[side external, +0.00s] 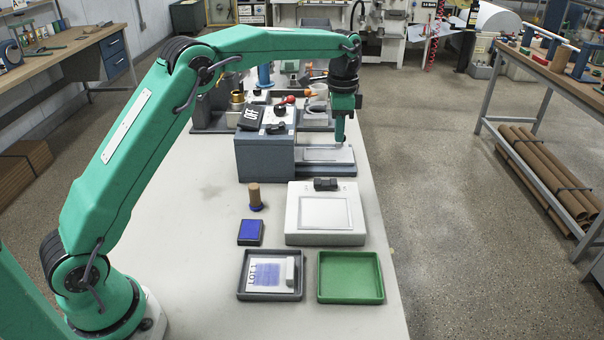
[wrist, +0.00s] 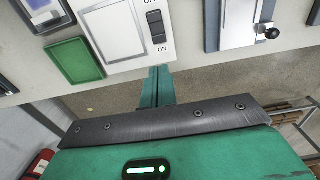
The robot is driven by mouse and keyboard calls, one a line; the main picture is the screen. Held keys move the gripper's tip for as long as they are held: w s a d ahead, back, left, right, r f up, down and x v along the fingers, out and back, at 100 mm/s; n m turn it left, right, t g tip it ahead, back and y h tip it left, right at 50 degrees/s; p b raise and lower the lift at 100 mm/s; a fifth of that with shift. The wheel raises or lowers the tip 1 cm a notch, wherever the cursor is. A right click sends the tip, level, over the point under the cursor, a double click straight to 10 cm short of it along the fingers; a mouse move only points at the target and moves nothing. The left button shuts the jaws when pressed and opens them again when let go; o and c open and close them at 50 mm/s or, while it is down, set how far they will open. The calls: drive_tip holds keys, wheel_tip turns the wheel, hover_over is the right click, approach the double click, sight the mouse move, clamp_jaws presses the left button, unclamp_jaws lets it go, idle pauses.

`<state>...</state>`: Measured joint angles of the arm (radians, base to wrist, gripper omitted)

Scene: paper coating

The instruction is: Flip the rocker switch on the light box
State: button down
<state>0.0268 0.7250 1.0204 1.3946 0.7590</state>
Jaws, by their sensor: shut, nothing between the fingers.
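The light box (side external: 291,214) is a white box with a pale square panel, at the middle right of the table. Its black rocker switch (side external: 325,184) sits at the back edge of its top. In the wrist view the switch (wrist: 156,26) stands between the printed words OFF and ON; which side is pressed is unclear. My gripper (side external: 340,142) is shut and empty, pointing down behind the light box and appearing above the grey device there. In the wrist view my fingers (wrist: 157,72) are just below the ON end of the switch in the picture, apart from it.
A grey machine (side external: 265,158) with an OFF sign and a flat plate (side external: 328,154) stands behind the light box.

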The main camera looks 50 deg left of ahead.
sight(335, 181)
wheel_tip(335, 181, down, 12)
drive_tip(key=shift+f, duration=0.1)
idle(0.5)
drive_tip(key=shift+f, duration=0.15)
drive_tip(key=shift+w+d+f, duration=0.1)
drive_tip(key=shift+f, duration=0.05)
idle(0.5)
drive_tip(key=shift+s+a+r, duration=0.4)
drive_tip(key=shift+s+a, duration=0.1)
drive_tip(key=shift+r, duration=0.15)
